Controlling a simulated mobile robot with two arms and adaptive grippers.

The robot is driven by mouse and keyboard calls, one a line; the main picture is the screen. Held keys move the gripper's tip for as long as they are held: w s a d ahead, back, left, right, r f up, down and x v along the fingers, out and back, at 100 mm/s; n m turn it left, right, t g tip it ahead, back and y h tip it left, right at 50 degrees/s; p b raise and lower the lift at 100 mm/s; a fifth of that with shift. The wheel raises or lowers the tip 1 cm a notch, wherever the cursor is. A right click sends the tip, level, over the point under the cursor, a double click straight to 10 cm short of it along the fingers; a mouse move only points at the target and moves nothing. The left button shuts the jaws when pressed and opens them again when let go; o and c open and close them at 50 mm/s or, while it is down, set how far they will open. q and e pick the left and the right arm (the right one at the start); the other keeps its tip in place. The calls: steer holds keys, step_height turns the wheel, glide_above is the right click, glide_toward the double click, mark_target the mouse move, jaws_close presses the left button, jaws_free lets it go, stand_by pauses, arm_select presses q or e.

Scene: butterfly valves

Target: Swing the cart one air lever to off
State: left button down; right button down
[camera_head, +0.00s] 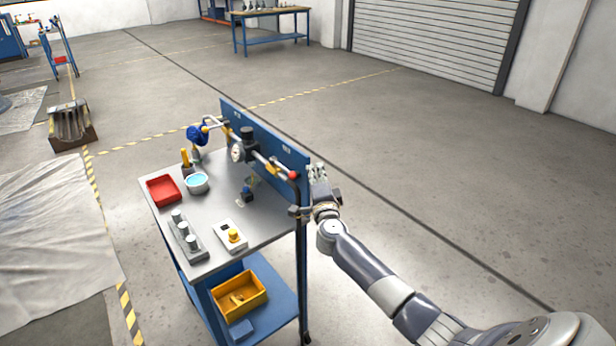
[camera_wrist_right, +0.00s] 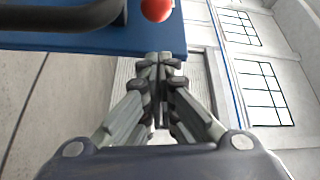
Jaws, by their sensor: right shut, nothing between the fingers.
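The cart (camera_head: 262,222) has a grey top and an upright blue back panel (camera_head: 262,135). A pipe line with a round gauge (camera_head: 237,153) and yellow parts runs along the panel. A red ball knob (camera_head: 294,174) sits at its right end, probably on the air lever; the lever's exact position is too small to tell. The knob also shows at the top of the right wrist view (camera_wrist_right: 156,9). My right gripper (camera_head: 317,172) is just right of the panel's end, beside the knob and apart from it. Its fingers (camera_wrist_right: 160,60) are shut and empty. My left gripper is out of view.
A dark curved pipe (camera_wrist_right: 65,17) crosses the wrist view's upper left. On the cart top are a red tray (camera_head: 163,190), a bowl (camera_head: 197,183), a grey block with pegs (camera_head: 186,236) and a yellow-knobbed box (camera_head: 231,236). The floor right of the cart is clear.

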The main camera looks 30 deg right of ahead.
steer(key=shift+w+a+f, duration=0.1)
steer(key=shift+a, duration=0.65)
steer(key=shift+w+a+f, duration=0.1)
steer(key=shift+a, duration=0.65)
steer(key=shift+d, duration=0.15)
steer(key=shift+s+a+m+h, duration=0.1)
steer(key=shift+a+m+h, duration=0.2)
steer(key=shift+a+h, duration=0.2)
